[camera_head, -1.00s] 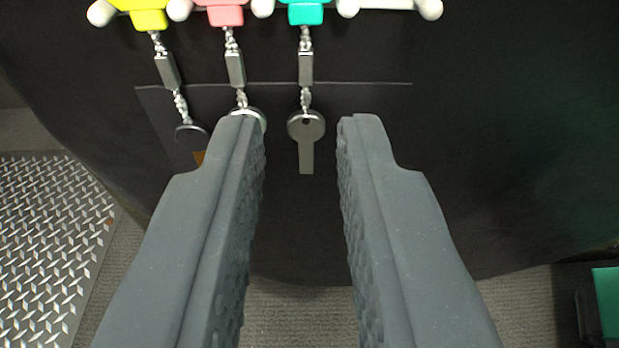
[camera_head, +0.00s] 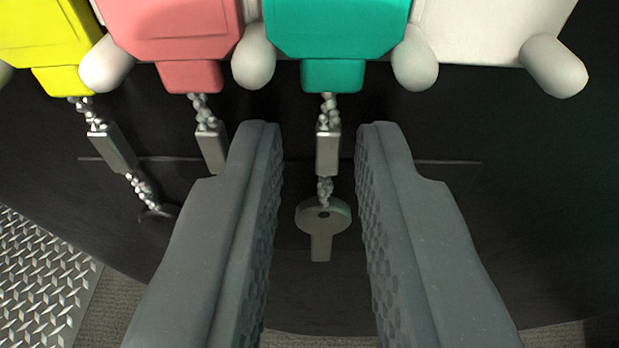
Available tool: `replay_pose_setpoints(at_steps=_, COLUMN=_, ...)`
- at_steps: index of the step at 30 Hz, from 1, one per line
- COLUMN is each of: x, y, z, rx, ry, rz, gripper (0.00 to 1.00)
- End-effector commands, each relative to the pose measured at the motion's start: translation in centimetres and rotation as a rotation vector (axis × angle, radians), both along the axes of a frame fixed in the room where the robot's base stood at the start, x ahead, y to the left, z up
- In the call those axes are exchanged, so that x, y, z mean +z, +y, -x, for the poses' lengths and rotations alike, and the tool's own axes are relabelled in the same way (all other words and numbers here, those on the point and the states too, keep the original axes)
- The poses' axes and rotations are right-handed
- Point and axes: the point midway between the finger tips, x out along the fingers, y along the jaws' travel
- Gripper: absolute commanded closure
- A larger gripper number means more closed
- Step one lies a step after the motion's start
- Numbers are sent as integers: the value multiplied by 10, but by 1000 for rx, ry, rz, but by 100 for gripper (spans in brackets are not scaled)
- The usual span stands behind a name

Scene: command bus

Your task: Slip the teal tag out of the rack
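The teal tag (camera_head: 335,42) sits in the rack at the top middle, its upper part cut off by the frame. A chain with a metal link (camera_head: 328,150) and a key (camera_head: 323,225) hangs from it. White rounded pegs (camera_head: 254,57) of the rack stand on both sides of the tag. My gripper (camera_head: 316,130) is open, with one finger left and one right of the hanging chain. The fingertips are below the tag's lower end in the picture, and nothing is held.
A pink tag (camera_head: 175,35) and a yellow tag (camera_head: 50,45) hang to the left, each with a chain; the left finger partly hides the pink one's chain. A white piece (camera_head: 485,30) is to the right. Diamond-plate metal (camera_head: 40,285) lies at lower left.

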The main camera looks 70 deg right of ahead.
Motion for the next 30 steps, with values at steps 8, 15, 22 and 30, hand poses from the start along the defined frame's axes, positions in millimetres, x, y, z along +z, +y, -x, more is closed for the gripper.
replay_pose_setpoints(at_steps=8, x=0, y=0, z=0, rx=0, ry=0, rz=0, gripper=100)
replay_pose_setpoints(at_steps=15, x=0, y=0, z=0, rx=0, ry=0, rz=0, gripper=100)
replay_pose_setpoints(at_steps=22, x=1, y=0, z=0, rx=0, ry=0, rz=0, gripper=100)
replay_pose_setpoints(at_steps=30, x=1, y=1, z=1, rx=0, ry=0, rz=0, gripper=100)
